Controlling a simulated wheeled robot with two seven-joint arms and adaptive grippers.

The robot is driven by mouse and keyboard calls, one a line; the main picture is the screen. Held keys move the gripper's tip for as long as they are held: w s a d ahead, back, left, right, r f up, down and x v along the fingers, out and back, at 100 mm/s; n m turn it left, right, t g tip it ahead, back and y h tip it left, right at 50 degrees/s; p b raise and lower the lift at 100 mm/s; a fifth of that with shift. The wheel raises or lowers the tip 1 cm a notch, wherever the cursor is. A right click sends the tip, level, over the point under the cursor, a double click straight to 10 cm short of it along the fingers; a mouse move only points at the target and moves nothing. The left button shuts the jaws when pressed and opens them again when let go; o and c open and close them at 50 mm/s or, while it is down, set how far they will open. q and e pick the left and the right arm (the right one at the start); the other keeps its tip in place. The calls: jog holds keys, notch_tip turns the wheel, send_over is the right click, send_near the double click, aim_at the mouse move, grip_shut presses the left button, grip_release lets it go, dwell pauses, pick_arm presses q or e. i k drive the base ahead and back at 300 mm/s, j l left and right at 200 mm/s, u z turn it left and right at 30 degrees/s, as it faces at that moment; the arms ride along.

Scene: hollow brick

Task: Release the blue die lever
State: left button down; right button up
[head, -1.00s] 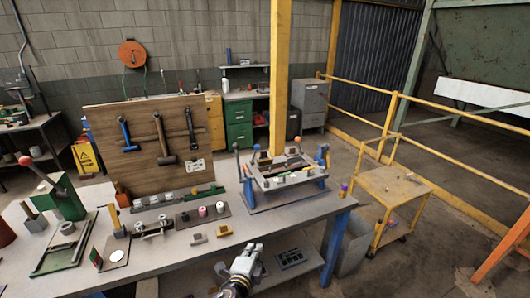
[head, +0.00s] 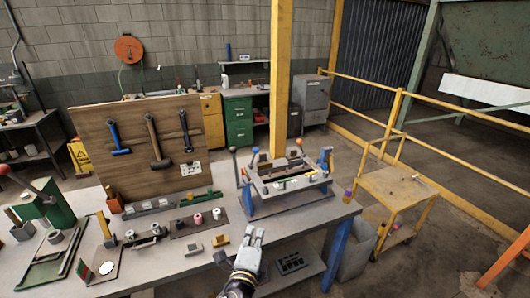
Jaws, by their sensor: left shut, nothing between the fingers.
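The die fixture (head: 290,208) stands on the right end of the grey workbench (head: 180,272). A blue lever part (head: 327,158) stands upright at its right side, and another blue part (head: 248,194) shows at its left side. A lever with a dark knob (head: 233,150) rises at the left, and an orange knob (head: 299,141) shows at the back. A purple knob (head: 347,193) sticks out at the right. My left gripper (head: 255,232) is shut and empty, in front of the fixture and apart from it. My right gripper is not in view.
Small blocks (head: 221,241), a rack with rollers (head: 180,231) and a green press (head: 58,203) are to the left. A yellow cart (head: 395,186) stands at the right. A dark tray (head: 292,263) lies below the bench front.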

aim_at(256, 150)
jog(key=i+l, duration=0.15)
jog(key=i, duration=0.45)
jog(key=i+l, duration=0.1)
jog(key=i, duration=0.45)
